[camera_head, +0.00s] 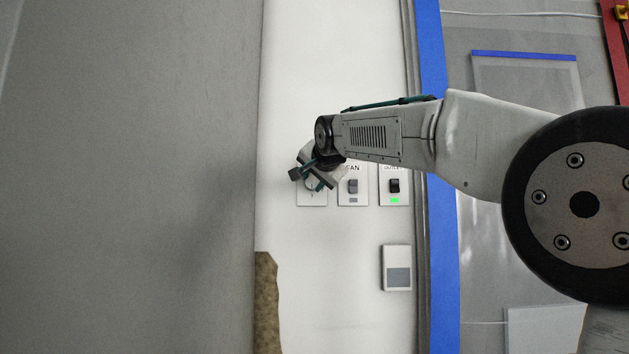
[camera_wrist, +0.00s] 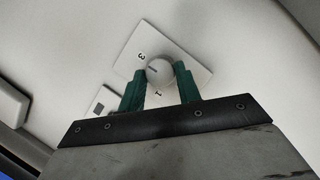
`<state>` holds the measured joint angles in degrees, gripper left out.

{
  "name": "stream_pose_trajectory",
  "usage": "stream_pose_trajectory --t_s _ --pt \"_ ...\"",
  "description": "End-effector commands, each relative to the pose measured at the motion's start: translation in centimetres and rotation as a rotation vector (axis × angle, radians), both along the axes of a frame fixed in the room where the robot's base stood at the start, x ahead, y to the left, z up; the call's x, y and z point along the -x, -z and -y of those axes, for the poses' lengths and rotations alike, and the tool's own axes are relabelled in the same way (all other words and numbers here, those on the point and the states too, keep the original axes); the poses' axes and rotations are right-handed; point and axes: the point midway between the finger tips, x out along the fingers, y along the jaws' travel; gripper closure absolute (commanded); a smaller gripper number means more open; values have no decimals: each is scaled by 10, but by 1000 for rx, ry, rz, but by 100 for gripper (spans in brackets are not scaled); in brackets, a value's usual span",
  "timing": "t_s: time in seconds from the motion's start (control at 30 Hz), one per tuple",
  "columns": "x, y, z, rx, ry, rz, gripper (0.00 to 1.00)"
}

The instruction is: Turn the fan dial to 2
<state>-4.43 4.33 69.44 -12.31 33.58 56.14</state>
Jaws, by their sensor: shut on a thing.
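The fan dial is a round pale knob (camera_wrist: 160,74) on a white square plate (camera_wrist: 194,73) fixed to the wall. My gripper (camera_wrist: 161,72) has its two green fingers on opposite sides of the knob, shut on it. The numbers 3 and 1 show on the plate. The left finger covers the area between them, and no 2 is visible. A short dark mark on the knob points left, towards the side between 3 and that finger. In the head view, the gripper (camera_head: 313,182) largely covers the dial plate (camera_head: 312,200).
Right of the dial are a switch labelled FAN (camera_head: 352,187) and an outlet switch (camera_head: 394,186) with a green light. A white box with a grey panel (camera_head: 397,269) is below. A large grey surface (camera_head: 130,180) fills the left side.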

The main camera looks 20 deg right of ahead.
Motion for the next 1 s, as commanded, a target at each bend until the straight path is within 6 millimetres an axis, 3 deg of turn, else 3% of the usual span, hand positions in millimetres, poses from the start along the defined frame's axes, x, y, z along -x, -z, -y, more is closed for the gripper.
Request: stream_pose_trajectory --t_s 1.0 --pt "-2 -1 -8 791 -1 -260 89"
